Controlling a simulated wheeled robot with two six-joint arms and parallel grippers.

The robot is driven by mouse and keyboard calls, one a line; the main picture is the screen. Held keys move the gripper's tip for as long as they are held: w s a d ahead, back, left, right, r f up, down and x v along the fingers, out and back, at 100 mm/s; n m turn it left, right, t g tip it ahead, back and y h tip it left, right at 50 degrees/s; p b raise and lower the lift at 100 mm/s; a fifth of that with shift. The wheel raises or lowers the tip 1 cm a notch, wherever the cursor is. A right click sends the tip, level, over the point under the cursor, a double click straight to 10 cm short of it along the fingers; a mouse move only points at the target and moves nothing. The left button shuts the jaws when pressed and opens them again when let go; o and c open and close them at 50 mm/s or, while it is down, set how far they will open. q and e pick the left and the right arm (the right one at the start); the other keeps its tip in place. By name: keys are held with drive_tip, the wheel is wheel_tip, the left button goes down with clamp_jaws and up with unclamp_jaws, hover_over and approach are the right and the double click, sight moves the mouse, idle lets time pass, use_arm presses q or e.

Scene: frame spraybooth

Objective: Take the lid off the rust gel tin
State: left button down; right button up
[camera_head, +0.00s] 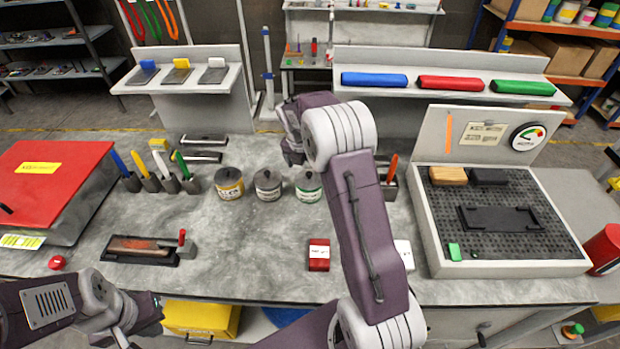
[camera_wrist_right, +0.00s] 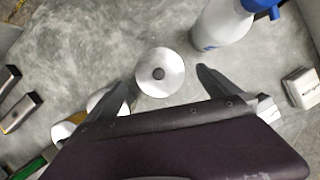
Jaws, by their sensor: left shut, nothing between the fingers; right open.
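Three round tins with knobbed lids stand in a row: one with a yellow label (camera_head: 229,184), one with a pale label (camera_head: 268,186) and one with a green label (camera_head: 308,188). I cannot read which is rust gel. My right gripper (camera_head: 291,155) is open above the row. In the right wrist view its fingers (camera_wrist_right: 162,84) point to either side of a round pale lid with a dark knob (camera_wrist_right: 158,73), apparently the green-labelled tin's; I see no contact. The other tins are partly hidden by the gripper there. My left gripper (camera_head: 140,322) is shut and empty at lower left.
A white bottle with a blue cap (camera_wrist_right: 222,22) stands close to the tin in the right wrist view. Handled tools in holders (camera_head: 160,178) stand left of the tins. A red block (camera_head: 318,255) lies in front. The middle worktop (camera_head: 240,240) is clear.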

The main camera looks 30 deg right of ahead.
sight(309, 174)
drive_tip(key=x, duration=0.3)
drive_tip(key=shift+a+f, duration=0.15)
drive_tip(key=shift+f, duration=0.25)
drive_tip(key=shift+w+f, duration=0.15)
drive_tip(key=shift+f, duration=0.1)
drive_tip(key=shift+r, duration=0.1)
drive_tip(key=c, duration=1.1)
drive_tip(key=shift+c, duration=0.4)
wheel_tip(309, 174, up, 4)
drive_tip(key=shift+r, duration=0.2)
drive_tip(key=s+r+b, duration=0.1)
drive_tip(key=s+r, duration=0.5)
drive_tip(key=s, duration=0.5)
drive_tip(key=shift+s+a+r+b, duration=0.15)
drive_tip(key=shift+s+r+b, duration=0.15)
drive_tip(key=shift+s+b, duration=0.1)
